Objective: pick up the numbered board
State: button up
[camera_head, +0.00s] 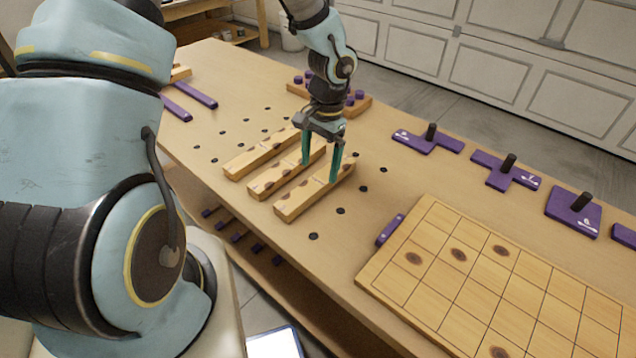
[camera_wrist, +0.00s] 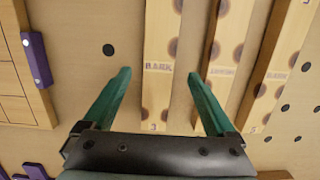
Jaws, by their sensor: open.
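Three wooden boards lie side by side on the bench, with dark spots and small printed marks: the front board (camera_head: 300,200), the middle board (camera_head: 275,183) and the back board (camera_head: 252,160). In the wrist view, the leftmost board (camera_wrist: 160,85) has printed lettering and a small digit-like mark near its lower end. My gripper (camera_head: 321,172) is open above the far end of the front board. In the wrist view its two green fingers (camera_wrist: 159,75) stand on either side of the leftmost board, gripping nothing. Whether the fingertips reach down to board level is hard to tell.
A large wooden grid board (camera_head: 450,275) lies at the right front, with a purple piece (camera_head: 390,229) at its edge. Purple pieces with black pegs (camera_head: 505,172) stand along the back edge. A wooden block with purple pegs (camera_head: 362,103) is behind my gripper. Dark holes dot the bench.

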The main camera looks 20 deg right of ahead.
aim_at(318, 181)
jog(key=shift+s+a+f+p, duration=0.15)
jog(key=shift+f+p, duration=0.05)
jog(key=shift+f, duration=0.75)
jog(key=shift+s+a+f+p, duration=0.1)
jog(key=shift+f+p, duration=0.1)
jog(key=shift+f, duration=0.7)
jog(key=shift+c, duration=0.3)
grip_shut()
